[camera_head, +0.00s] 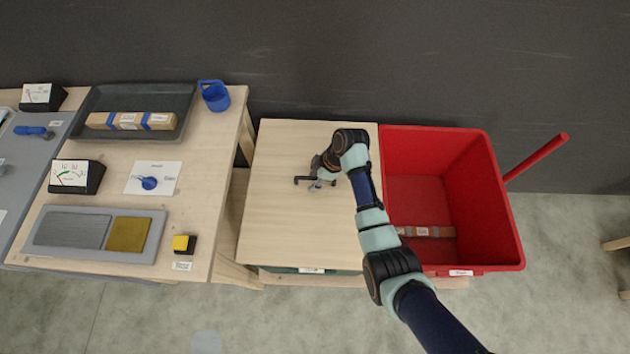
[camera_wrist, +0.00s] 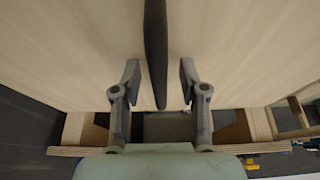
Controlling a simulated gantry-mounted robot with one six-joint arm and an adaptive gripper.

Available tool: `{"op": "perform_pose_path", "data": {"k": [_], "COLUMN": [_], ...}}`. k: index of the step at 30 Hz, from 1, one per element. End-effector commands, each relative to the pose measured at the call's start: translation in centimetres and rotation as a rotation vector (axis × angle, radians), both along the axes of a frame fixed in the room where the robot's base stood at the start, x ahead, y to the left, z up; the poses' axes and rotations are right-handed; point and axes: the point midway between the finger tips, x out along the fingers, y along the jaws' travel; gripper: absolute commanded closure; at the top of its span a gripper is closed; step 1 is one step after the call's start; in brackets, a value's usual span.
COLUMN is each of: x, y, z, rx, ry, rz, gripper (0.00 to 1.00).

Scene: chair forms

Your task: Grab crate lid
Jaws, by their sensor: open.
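The crate lid appears to be the pale flat wooden panel (camera_head: 275,225) in the middle of the head view, lying level. A dark bar, seemingly its handle (camera_head: 300,180), stands on it and is partly hidden by my gripper (camera_head: 317,184). In the wrist view the dark handle (camera_wrist: 155,45) runs lengthwise between the two fingers of my gripper (camera_wrist: 159,72). The fingers are open, one on each side of the handle, with a visible gap on both sides. The lid's wood surface (camera_wrist: 60,50) fills most of that view.
A red bin (camera_head: 480,185) with a brown package (camera_head: 428,231) inside stands right of the panel. A wooden workbench (camera_head: 215,180) on the left holds a dark tray (camera_head: 180,97), a blue cup (camera_head: 214,96) and a yellow button (camera_head: 183,243). A dark wall is behind.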

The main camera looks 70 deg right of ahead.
Motion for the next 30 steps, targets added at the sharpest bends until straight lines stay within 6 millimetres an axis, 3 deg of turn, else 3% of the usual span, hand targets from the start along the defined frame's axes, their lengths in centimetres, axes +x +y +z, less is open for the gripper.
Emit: {"op": "perform_pose_path", "data": {"k": [1, 8, 9, 25, 30], "x": [0.0, 0.0, 0.0, 0.1, 0.1], "y": [0.0, 0.0, 0.0, -0.1, -0.1], "z": [0.0, 0.0, 0.0, 0.2, 1.2], "rx": [0.000, 0.000, 0.000, -0.002, -0.005], "ry": [0.000, 0.000, 0.000, -0.003, -0.005], "rz": [0.000, 0.000, 0.000, 0.000, 0.001], "gripper": [0.60, 0.99, 1.00, 1.00, 1.00]}}
